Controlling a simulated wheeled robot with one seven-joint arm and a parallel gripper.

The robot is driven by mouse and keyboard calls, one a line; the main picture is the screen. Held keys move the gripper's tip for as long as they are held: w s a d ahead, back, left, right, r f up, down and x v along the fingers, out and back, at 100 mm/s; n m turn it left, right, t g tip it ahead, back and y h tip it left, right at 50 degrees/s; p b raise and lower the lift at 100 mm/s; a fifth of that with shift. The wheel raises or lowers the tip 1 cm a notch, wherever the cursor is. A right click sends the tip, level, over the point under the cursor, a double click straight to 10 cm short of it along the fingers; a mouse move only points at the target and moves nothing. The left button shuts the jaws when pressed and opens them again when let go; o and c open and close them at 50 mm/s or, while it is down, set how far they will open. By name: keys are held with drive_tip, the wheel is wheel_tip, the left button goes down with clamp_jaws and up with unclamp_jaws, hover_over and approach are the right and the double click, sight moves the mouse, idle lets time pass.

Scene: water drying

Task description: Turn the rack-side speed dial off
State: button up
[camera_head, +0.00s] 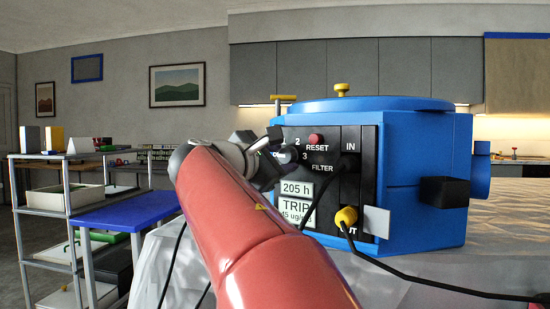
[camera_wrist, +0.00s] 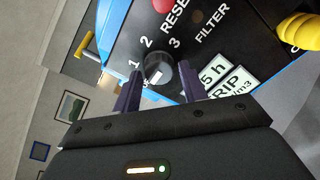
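The speed dial (camera_wrist: 158,71) is a dark round knob with a pale mark, on the black panel of a blue machine (camera_head: 415,150). The numbers 1, 2 and 3 stand around it. In the head view the dial (camera_head: 287,155) is partly hidden by my gripper (camera_head: 268,163). In the wrist view my gripper (camera_wrist: 159,82) has its two dark fingers apart, one on each side of the dial. A narrow gap seems to show on both sides; contact is hard to judge. The pale mark is on the lower left of the knob; its exact setting is unclear.
The panel also has a red RESET button (camera_head: 315,140), a TRIP display (camera_head: 296,208), black cables and a yellow plug (camera_head: 346,217). A metal rack (camera_head: 45,210) with boxes and a blue table (camera_head: 125,211) stand at left.

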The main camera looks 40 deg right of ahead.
drive_tip(key=shift+o, duration=0.8)
drive_tip(key=v, duration=0.8)
drive_tip(key=shift+b, duration=0.45)
